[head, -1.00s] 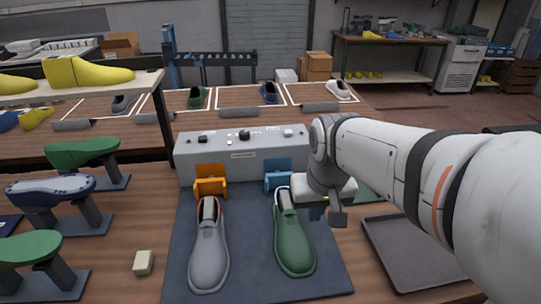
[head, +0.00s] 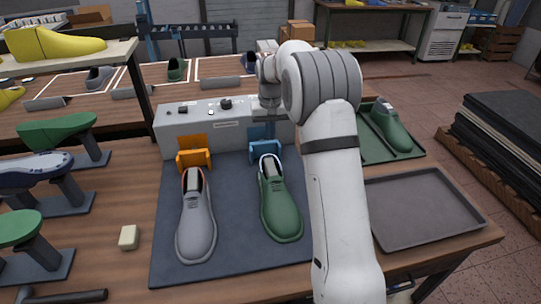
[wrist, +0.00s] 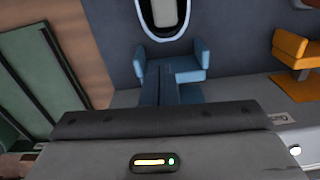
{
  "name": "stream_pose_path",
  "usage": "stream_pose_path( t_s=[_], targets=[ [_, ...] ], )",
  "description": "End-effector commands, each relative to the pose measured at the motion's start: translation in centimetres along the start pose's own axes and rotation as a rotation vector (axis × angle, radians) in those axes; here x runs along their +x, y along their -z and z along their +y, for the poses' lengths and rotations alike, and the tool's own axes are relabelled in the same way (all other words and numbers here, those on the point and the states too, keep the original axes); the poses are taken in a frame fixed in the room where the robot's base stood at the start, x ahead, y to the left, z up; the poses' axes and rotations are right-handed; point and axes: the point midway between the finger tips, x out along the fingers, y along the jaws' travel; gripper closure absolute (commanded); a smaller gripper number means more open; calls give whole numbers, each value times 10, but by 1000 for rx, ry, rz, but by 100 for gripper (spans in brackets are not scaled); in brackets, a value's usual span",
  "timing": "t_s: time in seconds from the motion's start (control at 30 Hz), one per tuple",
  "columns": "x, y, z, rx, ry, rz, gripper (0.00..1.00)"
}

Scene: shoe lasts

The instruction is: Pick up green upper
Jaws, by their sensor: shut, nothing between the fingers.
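A green shoe upper (head: 281,208) on a grey last lies on the dark mat (head: 228,262), its heel by a blue clamp (head: 264,152). In the wrist view its pale-edged collar (wrist: 142,14) shows at the top, with the blue clamp (wrist: 188,68) just below. A second green shoe (head: 391,130) sits in a green tray (head: 372,154) at the right. My gripper (head: 268,108) is above the grey console by the blue clamp, apart from the uppers. It is shut and empty; my arm partly hides it.
A grey shoe (head: 196,218) lies left on the mat, by an orange clamp (head: 194,160). The grey console (head: 185,125) stands behind the clamps. An empty grey tray (head: 425,207) is at the right. Green forms on stands (head: 58,132) line the left.

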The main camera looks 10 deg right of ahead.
Motion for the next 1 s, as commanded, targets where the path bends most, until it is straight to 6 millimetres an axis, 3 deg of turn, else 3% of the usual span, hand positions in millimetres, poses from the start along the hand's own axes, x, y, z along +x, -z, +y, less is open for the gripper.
stream_pose_path(
  t_s=[0.17, 0.6, 1.0],
  targets=[
    [17, 3, 0, 1, 0, -6, 100],
    [90, 2, 1, 2, 0, -5, 100],
    [103, 2, 1, 3, 0, -2, 100]
  ],
)
